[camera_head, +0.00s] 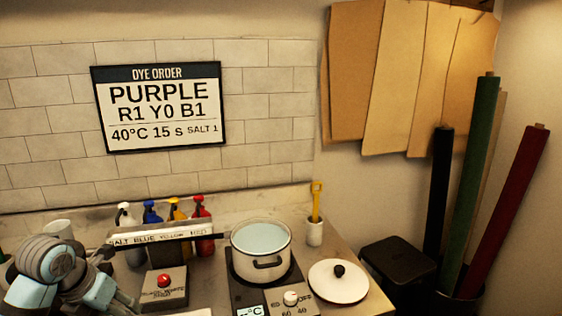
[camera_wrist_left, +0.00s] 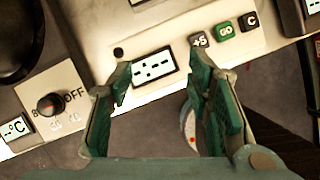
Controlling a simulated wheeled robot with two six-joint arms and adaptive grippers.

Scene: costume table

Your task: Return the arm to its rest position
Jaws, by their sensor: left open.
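My left arm (camera_head: 60,265) enters the head view at the lower left, its grey and pale blue links bent over the table. Its fingertips cannot be made out there. In the left wrist view my left gripper (camera_wrist_left: 160,75) is open, with nothing between its green-padded fingers. Beyond the fingers is a pale timer box with a dashed display (camera_wrist_left: 153,68) and several buttons, one of them a green GO button (camera_wrist_left: 225,32). My right arm and gripper are in neither view.
A white pot (camera_head: 262,262) of pale blue liquid stands on the hot plate. A white lid (camera_head: 338,284) lies right of it. Several dye bottles stand behind a label strip (camera_head: 160,236). A red-button box (camera_head: 163,287) is near my arm. A cup (camera_head: 314,232) holds a yellow tool.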

